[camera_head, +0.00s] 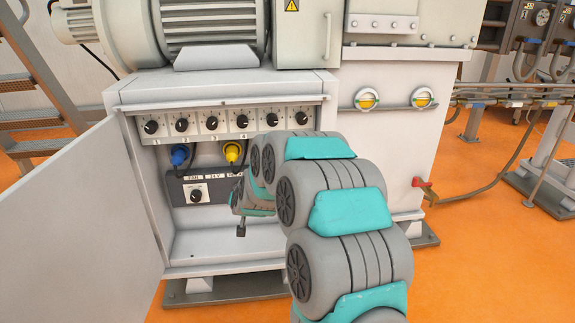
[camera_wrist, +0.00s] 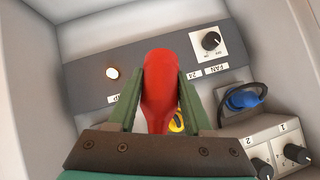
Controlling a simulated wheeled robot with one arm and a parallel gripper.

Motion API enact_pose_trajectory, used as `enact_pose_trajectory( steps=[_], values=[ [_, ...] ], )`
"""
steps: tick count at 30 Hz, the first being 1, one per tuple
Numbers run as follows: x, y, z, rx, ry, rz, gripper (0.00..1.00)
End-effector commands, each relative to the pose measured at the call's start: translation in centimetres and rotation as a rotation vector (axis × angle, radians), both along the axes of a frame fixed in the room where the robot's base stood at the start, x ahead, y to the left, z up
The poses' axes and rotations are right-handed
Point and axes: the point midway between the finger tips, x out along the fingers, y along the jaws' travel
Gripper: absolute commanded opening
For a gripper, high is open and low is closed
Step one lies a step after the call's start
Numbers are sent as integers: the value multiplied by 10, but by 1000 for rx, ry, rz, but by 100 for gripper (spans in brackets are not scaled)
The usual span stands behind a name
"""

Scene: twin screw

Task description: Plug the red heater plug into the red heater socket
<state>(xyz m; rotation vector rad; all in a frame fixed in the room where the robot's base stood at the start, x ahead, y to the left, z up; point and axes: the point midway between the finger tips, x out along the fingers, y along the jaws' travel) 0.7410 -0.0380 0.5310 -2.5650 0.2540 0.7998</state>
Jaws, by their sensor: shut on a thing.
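The red heater plug (camera_wrist: 158,85) is in the wrist view, between the two green fingers of my gripper (camera_wrist: 158,78). My gripper is shut on it. The plug points towards the dark panel strip (camera_wrist: 85,82) inside the cabinet. I cannot tell whether its tip touches the panel. The red heater socket does not show in either view; it may be hidden behind the plug or my arm. In the head view my arm reaches into the open cabinet and hides the plug and the fingers.
A blue plug (camera_head: 180,155) and a yellow plug (camera_head: 233,150) sit left of my arm. A row of dials (camera_head: 182,125) runs above. A fan dial (camera_head: 196,193) and a lit lamp (camera_wrist: 112,73) are on the strip. The open door (camera_head: 90,215) stands left. The cabinet floor (camera_head: 205,243) is bare.

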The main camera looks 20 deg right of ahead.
Motion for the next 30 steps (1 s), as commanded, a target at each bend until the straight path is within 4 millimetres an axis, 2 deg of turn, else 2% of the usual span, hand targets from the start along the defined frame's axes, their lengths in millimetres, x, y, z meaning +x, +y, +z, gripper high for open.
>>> enact_pose_trajectory(
  steps=[3, 6, 13, 17, 21, 25, 30],
  values=[
    [26, -20, 8, 58, -157, -106, 1],
    [43, -39, 16, 92, -298, -193, 1],
    [68, -96, 39, 123, -649, -385, 1],
    [70, -134, 52, 110, -836, -486, 1],
    [61, -170, 68, 81, -990, -565, 1],
    [53, -187, 74, 62, -1053, -602, 1],
    [51, -190, 77, 57, -1069, -610, 1]
  ],
)
